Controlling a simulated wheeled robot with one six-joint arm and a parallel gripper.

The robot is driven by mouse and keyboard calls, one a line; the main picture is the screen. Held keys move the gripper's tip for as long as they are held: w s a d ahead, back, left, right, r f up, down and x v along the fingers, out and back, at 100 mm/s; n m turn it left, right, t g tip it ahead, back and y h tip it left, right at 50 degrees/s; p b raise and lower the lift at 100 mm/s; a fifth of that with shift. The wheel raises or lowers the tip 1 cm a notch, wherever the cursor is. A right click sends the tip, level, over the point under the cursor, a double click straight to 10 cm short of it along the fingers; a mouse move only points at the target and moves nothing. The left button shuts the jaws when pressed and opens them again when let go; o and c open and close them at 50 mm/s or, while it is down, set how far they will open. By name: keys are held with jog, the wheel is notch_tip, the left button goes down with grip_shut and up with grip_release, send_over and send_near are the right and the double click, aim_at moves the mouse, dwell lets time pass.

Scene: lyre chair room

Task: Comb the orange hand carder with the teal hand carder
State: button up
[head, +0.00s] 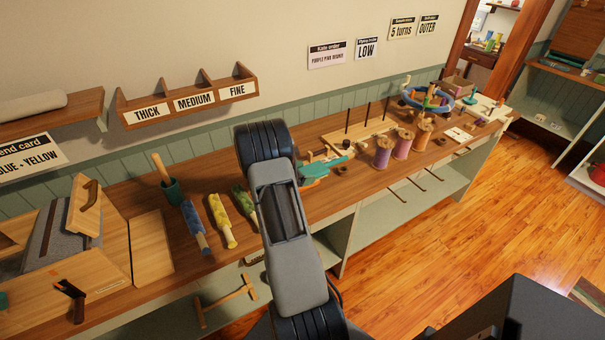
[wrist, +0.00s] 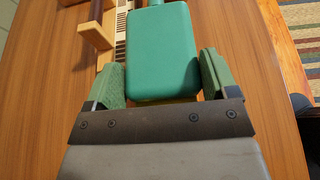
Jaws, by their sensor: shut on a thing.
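The teal hand carder (head: 322,168) is over the bench, just right of my arm in the head view. In the wrist view the teal carder (wrist: 162,45) fills the space between the two green finger pads of my gripper (wrist: 160,70), which is shut on it. A thin yellow-orange edge (wrist: 165,101) shows under the teal block. I cannot tell whether that edge is the orange hand carder or part of the teal one. My arm hides much of this spot in the head view.
A wooden rack with dark pegs (head: 358,130) stands behind. Several purple and orange spools (head: 402,146) stand to the right. Colored rolls (head: 221,220) and a drum-like wooden device (head: 50,228) are to the left. The bench front edge and wood floor (head: 440,250) lie nearer.

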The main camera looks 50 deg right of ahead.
jog(key=shift+r, duration=0.15)
jog(key=shift+r+p, duration=0.95)
jog(key=shift+r, duration=0.4)
jog(key=shift+w+a+f+b, duration=0.25)
jog(key=shift+w+a+f, duration=0.15)
jog(key=shift+a, duration=0.7)
jog(key=shift+w+a+f+b, duration=0.25)
jog(key=shift+w+a, duration=0.2)
jog(key=shift+a, duration=0.6)
jog(key=shift+w+a+f+b, duration=0.2)
jog(key=shift+w+a+f, duration=0.25)
jog(key=shift+a, duration=0.65)
jog(key=shift+f+b, duration=0.4)
jog(key=shift+b, duration=0.05)
jog(key=shift+s+d+b, duration=0.15)
jog(key=shift+s+d, duration=0.3)
jog(key=shift+d, duration=0.65)
jog(key=shift+s+d+b, duration=0.2)
jog(key=shift+s+d, duration=0.2)
jog(key=shift+d, duration=0.65)
jog(key=shift+s+d+b, duration=0.15)
jog(key=shift+s+d, duration=0.3)
jog(key=shift+d, duration=0.65)
